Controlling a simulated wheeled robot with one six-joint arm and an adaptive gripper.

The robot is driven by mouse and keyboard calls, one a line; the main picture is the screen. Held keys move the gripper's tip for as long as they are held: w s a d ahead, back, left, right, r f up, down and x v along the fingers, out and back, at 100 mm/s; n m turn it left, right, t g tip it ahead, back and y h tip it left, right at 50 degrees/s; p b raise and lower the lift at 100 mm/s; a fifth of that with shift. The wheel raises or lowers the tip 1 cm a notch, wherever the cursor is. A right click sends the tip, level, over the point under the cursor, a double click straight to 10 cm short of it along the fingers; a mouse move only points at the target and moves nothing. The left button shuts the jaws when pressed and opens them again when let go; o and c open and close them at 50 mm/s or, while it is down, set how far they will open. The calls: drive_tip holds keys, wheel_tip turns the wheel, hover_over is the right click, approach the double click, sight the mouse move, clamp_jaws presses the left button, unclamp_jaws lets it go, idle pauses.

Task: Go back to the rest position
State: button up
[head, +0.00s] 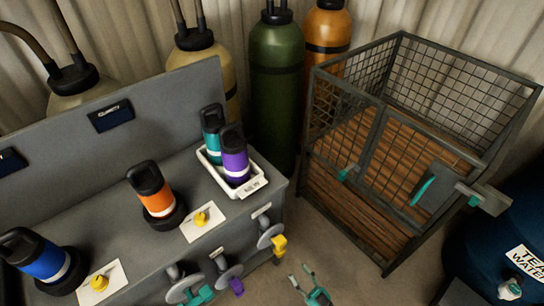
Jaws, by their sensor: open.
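My gripper (301,274) shows at the bottom edge, right of the bench. Its two fingers are apart with nothing between them, over the floor. A purple bottle (235,155) and a teal bottle (212,122) stand upright in a white labelled tray (212,170) at the right end of the grey bench (225,80). An orange bottle (159,204) stands on a round black base in the middle. A blue bottle (40,258) is on another black base at the left. My gripper is apart from all of them.
A wire cage (395,150) with a wooden floor stands at right. A dark blue drum (500,235) is at the right edge. Handwheels (272,237) stick out from the bench front. Green (277,95) and orange (327,40) cylinders stand behind. Floor shows between bench and cage.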

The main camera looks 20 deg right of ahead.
drive_tip(key=s+a+r+m+g+h, duration=0.3)
drive_tip(key=s+r+h, duration=0.55)
drive_tip(key=s, duration=0.75)
drive_tip(key=s+r+g, duration=0.1)
drive_tip(key=s+r, duration=0.3)
drive_tip(key=r, duration=0.8)
drive_tip(key=s+r+g+y, duration=0.1)
drive_tip(key=s+r, duration=0.4)
drive_tip(key=r, duration=0.7)
drive_tip(key=shift+s+a+r+m+g, duration=0.15)
drive_tip(key=shift+s+a+m+g, duration=0.2)
drive_tip(key=shift+g, duration=0.45)
drive_tip(key=shift+w+d+y, duration=0.1)
drive_tip(key=shift+y, duration=0.15)
